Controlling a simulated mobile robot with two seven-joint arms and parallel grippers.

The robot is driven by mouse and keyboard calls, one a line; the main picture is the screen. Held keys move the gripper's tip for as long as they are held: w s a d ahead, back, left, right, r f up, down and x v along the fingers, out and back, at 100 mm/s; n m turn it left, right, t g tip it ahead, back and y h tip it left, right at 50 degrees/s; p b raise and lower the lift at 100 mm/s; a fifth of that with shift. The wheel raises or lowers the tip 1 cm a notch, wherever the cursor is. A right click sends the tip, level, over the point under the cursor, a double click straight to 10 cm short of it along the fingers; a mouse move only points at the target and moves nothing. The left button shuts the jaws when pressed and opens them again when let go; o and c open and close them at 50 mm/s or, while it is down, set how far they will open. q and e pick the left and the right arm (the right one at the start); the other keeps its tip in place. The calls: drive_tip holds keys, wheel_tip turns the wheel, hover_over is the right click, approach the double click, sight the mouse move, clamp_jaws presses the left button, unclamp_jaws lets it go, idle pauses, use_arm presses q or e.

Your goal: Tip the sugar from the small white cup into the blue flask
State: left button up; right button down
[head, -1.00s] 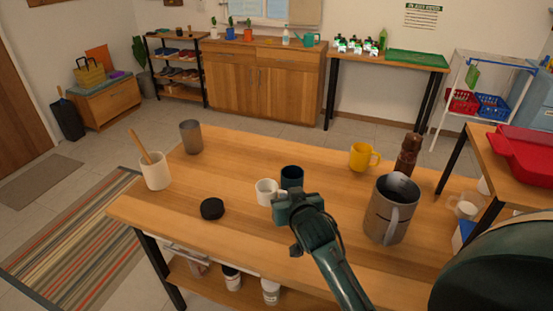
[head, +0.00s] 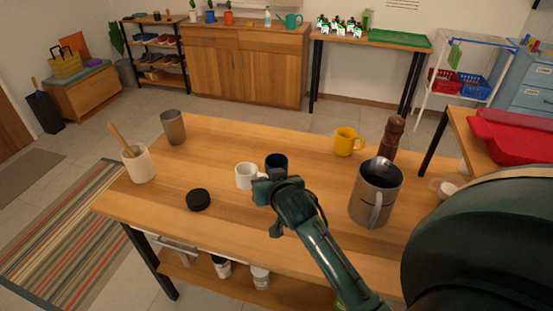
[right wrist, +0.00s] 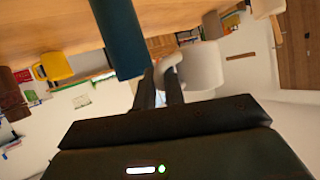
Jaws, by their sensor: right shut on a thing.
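The small white cup (head: 246,177) is upright, just left of the blue flask (head: 276,163) in the head view. A gap shows between their rims. My right gripper (head: 266,190) is at the cup's near right side. In the right wrist view my fingers (right wrist: 160,85) are shut on the handle of the white cup (right wrist: 203,66). The blue flask (right wrist: 118,40) stands close beside the fingers there. In the head view my gripper hides the flask's lower part. I cannot tell the sugar inside the cup. My left gripper is not in view.
A black lid (head: 198,200) lies left of the cup. A large grey pitcher (head: 376,193), a yellow mug (head: 346,141) and a brown mill (head: 391,138) stand to the right. A white pot (head: 140,164) and a grey tumbler (head: 173,127) stand left. The wooden table behind the flask is clear.

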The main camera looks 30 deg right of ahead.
drive_tip(key=d+r+m+y, duration=0.1)
drive_tip(key=y, duration=0.1)
drive_tip(key=d+r+m+g+y+p, duration=0.1)
drive_tip(key=d+m+y, duration=0.1)
drive_tip(key=w+d+r+m+y, duration=0.1)
drive_tip(key=shift+d+r+m+g+y, duration=0.3)
drive_tip(key=shift+m+g+y, duration=0.1)
idle(0.8)
drive_tip(key=shift+a+r+m+y, duration=0.1)
drive_tip(key=shift+r+m+y, duration=0.05)
drive_tip(key=shift+m+y, duration=0.5)
drive_tip(key=shift+a+r+m+y, duration=0.1)
drive_tip(key=shift+m+y, duration=0.35)
drive_tip(key=shift+y, duration=0.3)
idle(1.2)
drive_tip(key=shift+d+r+m+y, duration=0.1)
drive_tip(key=shift+d+m+y, duration=0.3)
drive_tip(key=shift+d, duration=0.05)
idle(0.7)
drive_tip(key=shift+f+m+y, duration=0.5)
drive_tip(key=shift+f, duration=0.15)
idle(0.4)
drive_tip(key=shift+r+m+t+y, duration=0.1)
drive_tip(key=shift+m+t+y, duration=0.2)
drive_tip(key=shift+m+y, duration=0.25)
idle(0.7)
